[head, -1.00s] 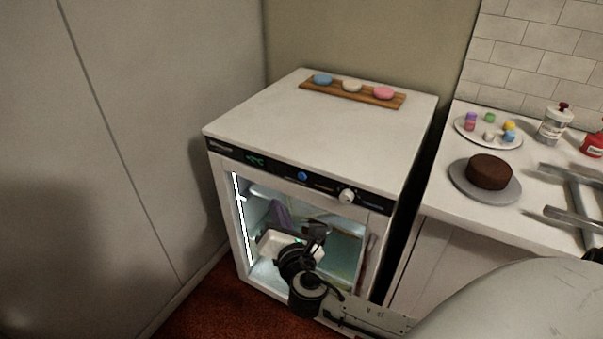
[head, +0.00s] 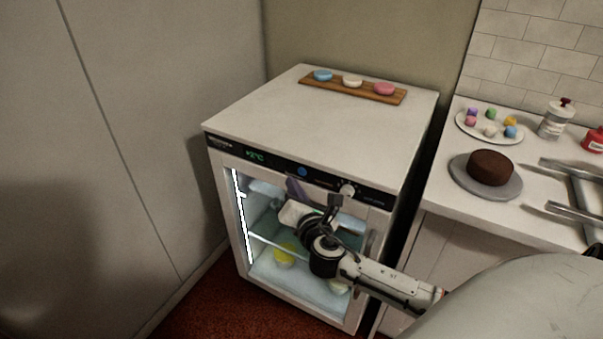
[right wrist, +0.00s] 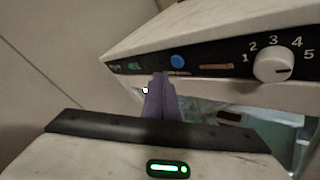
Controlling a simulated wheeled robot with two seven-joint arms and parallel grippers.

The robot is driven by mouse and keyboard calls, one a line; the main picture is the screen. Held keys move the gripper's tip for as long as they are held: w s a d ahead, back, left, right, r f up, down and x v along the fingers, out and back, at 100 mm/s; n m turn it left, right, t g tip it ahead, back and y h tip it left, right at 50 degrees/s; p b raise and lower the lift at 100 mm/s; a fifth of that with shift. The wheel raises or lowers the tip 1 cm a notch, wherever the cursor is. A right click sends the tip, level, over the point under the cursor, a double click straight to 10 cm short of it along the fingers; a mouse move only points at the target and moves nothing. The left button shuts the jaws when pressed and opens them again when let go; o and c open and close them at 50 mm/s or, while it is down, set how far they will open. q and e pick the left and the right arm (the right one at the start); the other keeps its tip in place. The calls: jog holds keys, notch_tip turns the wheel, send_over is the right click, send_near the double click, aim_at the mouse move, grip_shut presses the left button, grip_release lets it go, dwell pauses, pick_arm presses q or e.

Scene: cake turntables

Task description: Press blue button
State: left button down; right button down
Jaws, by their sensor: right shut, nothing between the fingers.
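The blue button (head: 302,172) is a round disc on the black control strip at the top front of the small glass-door fridge (head: 310,130). In the right wrist view the blue button (right wrist: 178,61) sits just above and right of the purple fingertips. My right gripper (head: 293,187) is shut and empty, in front of the fridge door and a little below the button. Its purple fingers (right wrist: 162,97) point up toward the strip and appear apart from the button. My left gripper is not in view.
A white dial (head: 347,188) is right of the button, a green display (head: 255,155) left. A wooden board (head: 352,88) with three coloured round pieces lies on the fridge top. A counter with a chocolate cake (head: 490,168) stands right.

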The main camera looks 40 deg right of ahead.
jog(key=shift+w+d, duration=0.3)
jog(key=shift+d, duration=0.4)
jog(key=shift+d, duration=0.1)
dwell(1.5)
jog(key=shift+w+d, duration=0.15)
jog(key=shift+d, duration=0.1)
jog(key=shift+w+d, duration=0.15)
jog(key=shift+d, duration=0.25)
dwell(0.8)
jog(key=shift+a, duration=0.1)
jog(key=shift+s+a+p, duration=0.35)
jog(key=shift+a, duration=0.3)
jog(key=shift+a, duration=0.1)
